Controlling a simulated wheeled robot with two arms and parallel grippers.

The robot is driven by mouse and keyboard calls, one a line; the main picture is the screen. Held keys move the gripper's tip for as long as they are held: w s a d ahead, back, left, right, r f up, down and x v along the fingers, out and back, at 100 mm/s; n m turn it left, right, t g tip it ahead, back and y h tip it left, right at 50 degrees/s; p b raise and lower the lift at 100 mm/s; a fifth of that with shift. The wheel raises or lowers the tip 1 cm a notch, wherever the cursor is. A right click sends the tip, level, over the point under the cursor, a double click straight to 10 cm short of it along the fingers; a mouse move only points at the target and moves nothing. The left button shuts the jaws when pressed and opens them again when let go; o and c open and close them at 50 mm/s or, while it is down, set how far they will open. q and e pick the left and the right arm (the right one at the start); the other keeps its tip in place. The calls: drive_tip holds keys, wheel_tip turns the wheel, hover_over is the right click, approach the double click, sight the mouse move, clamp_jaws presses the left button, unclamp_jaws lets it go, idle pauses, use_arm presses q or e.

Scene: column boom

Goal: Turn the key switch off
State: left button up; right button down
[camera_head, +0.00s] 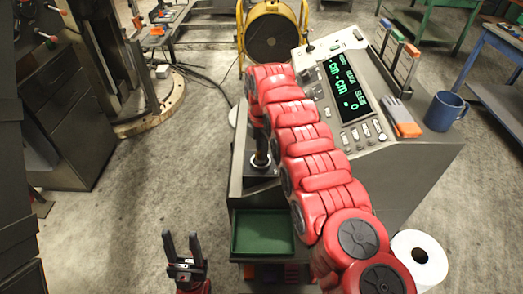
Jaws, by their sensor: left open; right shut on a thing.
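My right arm's red links cross the console from the lower right. My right gripper (259,138) points down at the console's left side, partly hidden behind that arm. My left gripper (184,248) is open and empty, fingers upward, at the lower left, apart from the console.
The console (408,155) has a lit green display (347,90) and buttons. A blue mug (444,110) stands at its right. A green tray (263,233) and a white paper roll (419,259) are lower down. Open floor lies left of the console.

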drive_tip(key=c, duration=0.9)
unclamp_jaws()
drive_tip(key=shift+r, duration=0.1)
drive_tip(key=shift+r, duration=0.3)
wheel_tip(320, 180, up, 2)
drive_tip(key=shift+d+r+p, duration=0.1)
drive_tip(key=shift+r+p, duration=0.1)
drive_tip(key=shift+p, duration=0.2)
wheel_tip(320, 180, up, 14)
drive_tip(key=p, duration=1.3)
drive_tip(key=shift+s+r+p, duration=0.1)
drive_tip(key=shift+p, duration=0.2)
